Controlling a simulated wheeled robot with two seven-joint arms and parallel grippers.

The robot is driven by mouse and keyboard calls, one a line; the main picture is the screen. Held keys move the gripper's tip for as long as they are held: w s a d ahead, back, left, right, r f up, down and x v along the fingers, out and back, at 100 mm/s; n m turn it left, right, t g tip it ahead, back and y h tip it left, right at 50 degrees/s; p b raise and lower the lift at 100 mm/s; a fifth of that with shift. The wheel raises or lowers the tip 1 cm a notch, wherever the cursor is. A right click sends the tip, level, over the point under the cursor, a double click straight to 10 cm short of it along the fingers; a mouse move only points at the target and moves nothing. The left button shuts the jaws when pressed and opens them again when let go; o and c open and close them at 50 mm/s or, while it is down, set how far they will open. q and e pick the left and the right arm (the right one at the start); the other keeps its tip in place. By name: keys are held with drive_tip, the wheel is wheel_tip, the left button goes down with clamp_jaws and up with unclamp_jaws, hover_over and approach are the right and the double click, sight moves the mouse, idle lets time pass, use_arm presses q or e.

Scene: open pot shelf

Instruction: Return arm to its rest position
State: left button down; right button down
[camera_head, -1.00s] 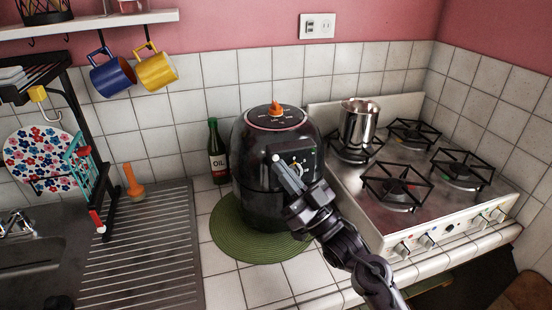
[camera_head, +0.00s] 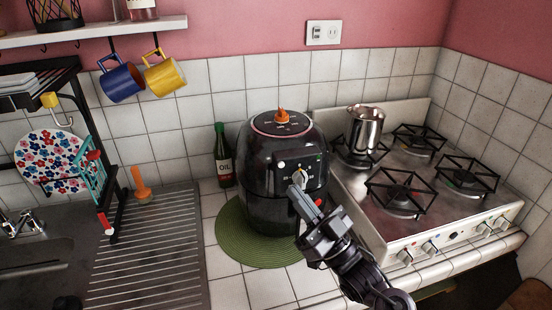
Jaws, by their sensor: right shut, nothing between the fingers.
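My right gripper (camera_head: 302,195) is in front of the black air fryer (camera_head: 268,180), just below its dial. Its fingers are shut with nothing between them. I cannot tell from this view how far the fingertips are from the fryer's front. My right arm comes in from the lower right, over the counter edge. The air fryer has an orange knob on top and stands upright on a round green mat (camera_head: 232,240). My left gripper is not in view.
A stove (camera_head: 400,262) with a steel pot (camera_head: 366,128) stands at the right. An oil bottle (camera_head: 223,160) is left of the fryer. A drainboard (camera_head: 150,250) and sink lie at the left. Blue (camera_head: 121,83) and yellow (camera_head: 164,77) mugs hang from the shelf.

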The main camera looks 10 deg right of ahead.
drive_tip(key=s+d+f+m+g+h, duration=0.1)
drive_tip(key=s+f+g+h, duration=0.1)
drive_tip(key=f, duration=0.4)
drive_tip(key=s+f+m+g+h, duration=0.2)
drive_tip(key=f+g+h, duration=0.3)
drive_tip(key=f+h, duration=0.1)
drive_tip(key=s+d+f+m+g+h, duration=0.1)
drive_tip(key=s+f+g+h, duration=0.1)
drive_tip(key=f+g+h, duration=0.2)
drive_tip(key=shift+s+d+f+m, duration=0.15)
drive_tip(key=shift+f+m, duration=0.05)
drive_tip(key=shift+f, duration=0.45)
drive_tip(key=shift+s+d+f+m, duration=0.15)
drive_tip(key=shift+f+m, duration=0.05)
drive_tip(key=shift+f, duration=0.45)
drive_tip(key=s+f+g+h, duration=0.1)
drive_tip(key=s+f+g, duration=0.3)
drive_tip(key=s+g, duration=0.5)
drive_tip(key=s+f+t, duration=0.1)
drive_tip(key=s+f, duration=0.2)
drive_tip(key=f, duration=2.6)
drive_tip(key=s+d+f, duration=0.2)
drive_tip(key=s+f, duration=0.7)
drive_tip(key=s, duration=0.1)
drive_tip(key=s+d+f+g, duration=0.1)
drive_tip(key=s+d+f, duration=0.1)
drive_tip(key=s+f, duration=0.8)
drive_tip(key=shift+s+d+h+b, duration=0.15)
drive_tip(key=shift+d+h+b, duration=0.1)
drive_tip(key=shift+h+b, duration=0.05)
